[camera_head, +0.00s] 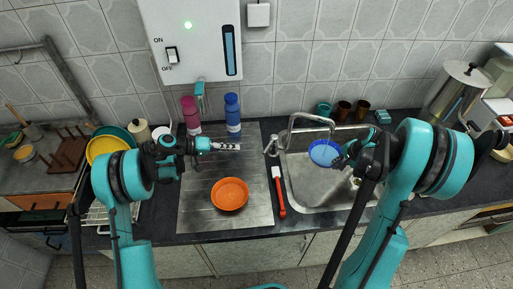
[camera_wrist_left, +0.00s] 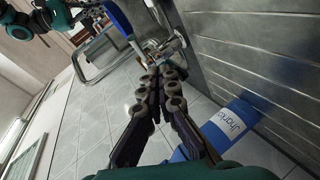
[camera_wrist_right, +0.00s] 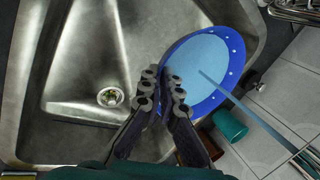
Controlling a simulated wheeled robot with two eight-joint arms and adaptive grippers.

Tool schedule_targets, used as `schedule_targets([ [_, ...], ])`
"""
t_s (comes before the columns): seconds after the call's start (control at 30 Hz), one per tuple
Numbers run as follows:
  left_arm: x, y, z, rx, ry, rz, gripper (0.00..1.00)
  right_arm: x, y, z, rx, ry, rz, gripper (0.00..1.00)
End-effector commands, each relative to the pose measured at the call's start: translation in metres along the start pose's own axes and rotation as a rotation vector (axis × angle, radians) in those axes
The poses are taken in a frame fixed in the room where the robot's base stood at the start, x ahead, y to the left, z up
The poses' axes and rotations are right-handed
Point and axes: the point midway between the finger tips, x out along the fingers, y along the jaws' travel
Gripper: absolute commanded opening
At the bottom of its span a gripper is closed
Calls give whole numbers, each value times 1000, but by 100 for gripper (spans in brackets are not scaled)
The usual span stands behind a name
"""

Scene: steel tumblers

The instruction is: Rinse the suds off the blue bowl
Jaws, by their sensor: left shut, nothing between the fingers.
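The blue bowl (camera_head: 325,152) is over the sink (camera_head: 299,185), below the curved tap (camera_head: 310,119). In the right wrist view the bowl (camera_wrist_right: 205,62) is tilted, with a pale blue inside and small white spots on its rim; I cannot tell whether these are suds or pattern. A thin blue streak, seemingly water, meets its inside. My right gripper (camera_head: 340,163) is shut on the bowl's rim, seen closely in the right wrist view (camera_wrist_right: 165,80). My left gripper (camera_head: 238,147) is shut and empty, left of the tap's lever (camera_head: 271,146) and apart from it.
An orange bowl (camera_head: 229,194) sits on the drainboard (camera_head: 195,205). A red-handled brush (camera_head: 279,193) lies left of the basin. A pink bottle (camera_head: 191,115) and blue bottle (camera_head: 232,113) stand behind my left gripper. Cups (camera_head: 343,110) stand behind the sink.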

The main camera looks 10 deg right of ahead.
Motion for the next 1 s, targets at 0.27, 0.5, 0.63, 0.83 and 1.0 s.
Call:
schedule_targets([
  [0.27,-34,-2,-11,-182,61,196,0,0,0,0,0,0,0,0],
  [0.5,-6,5,-13,-189,60,207,0,0,0,0,0,0,0,0],
  [0.63,21,10,-15,-188,60,206,0,0,0,0,0,0,0,0],
  [0.83,60,18,-18,-188,60,205,0,0,0,0,0,0,0,0],
  [1.0,78,25,-4,-187,62,204,0,0,0,0,0,0,0,0],
])
